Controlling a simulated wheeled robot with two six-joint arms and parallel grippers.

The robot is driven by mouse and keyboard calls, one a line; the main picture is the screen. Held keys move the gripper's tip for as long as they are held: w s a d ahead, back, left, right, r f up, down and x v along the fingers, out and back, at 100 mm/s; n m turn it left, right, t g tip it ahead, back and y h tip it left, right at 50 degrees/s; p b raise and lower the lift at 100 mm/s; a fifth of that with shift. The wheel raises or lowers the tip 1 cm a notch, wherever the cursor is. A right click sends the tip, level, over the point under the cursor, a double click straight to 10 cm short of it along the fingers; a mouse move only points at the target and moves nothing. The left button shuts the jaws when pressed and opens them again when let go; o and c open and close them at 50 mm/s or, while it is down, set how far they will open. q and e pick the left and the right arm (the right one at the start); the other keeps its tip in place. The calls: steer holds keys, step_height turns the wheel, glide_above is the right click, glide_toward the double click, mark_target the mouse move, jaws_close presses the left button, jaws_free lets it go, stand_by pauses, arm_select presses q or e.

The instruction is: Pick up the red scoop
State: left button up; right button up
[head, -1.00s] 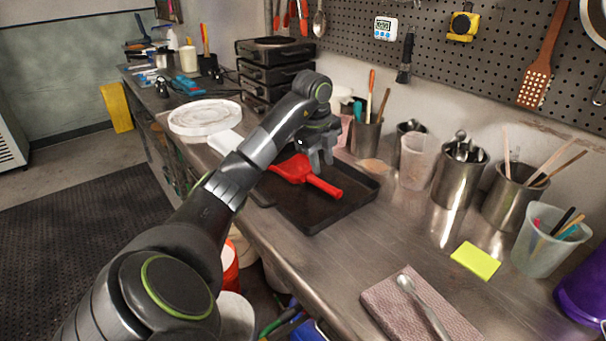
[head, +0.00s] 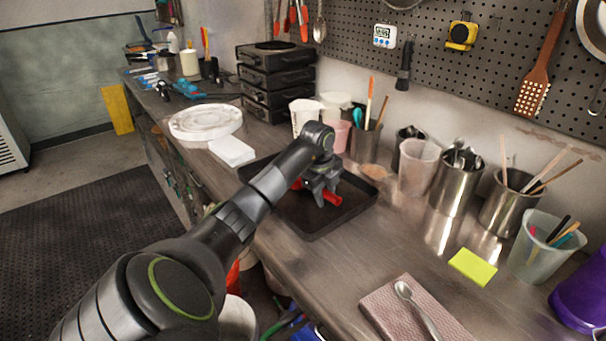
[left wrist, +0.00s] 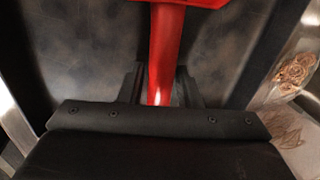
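The red scoop (head: 333,198) lies in the black tray (head: 312,235). In the head view my left gripper (head: 325,190) is low over its handle and hides most of the scoop; a bit of red shows on each side. In the left wrist view the scoop's handle (left wrist: 167,45) runs down between the two dark fingers (left wrist: 160,92), with its wider head at the top edge. The fingers stand apart on either side of the handle, with what looks like a narrow gap. My right gripper is in neither view.
Metal cups with utensils (head: 456,182) and a translucent cup (head: 417,168) stand right of the tray. A white block (head: 232,151) and a round white plate (head: 205,122) lie to its left. The bench around the yellow note (head: 473,267) is mostly clear.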

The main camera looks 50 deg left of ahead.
arm_select(q)
jaws_close()
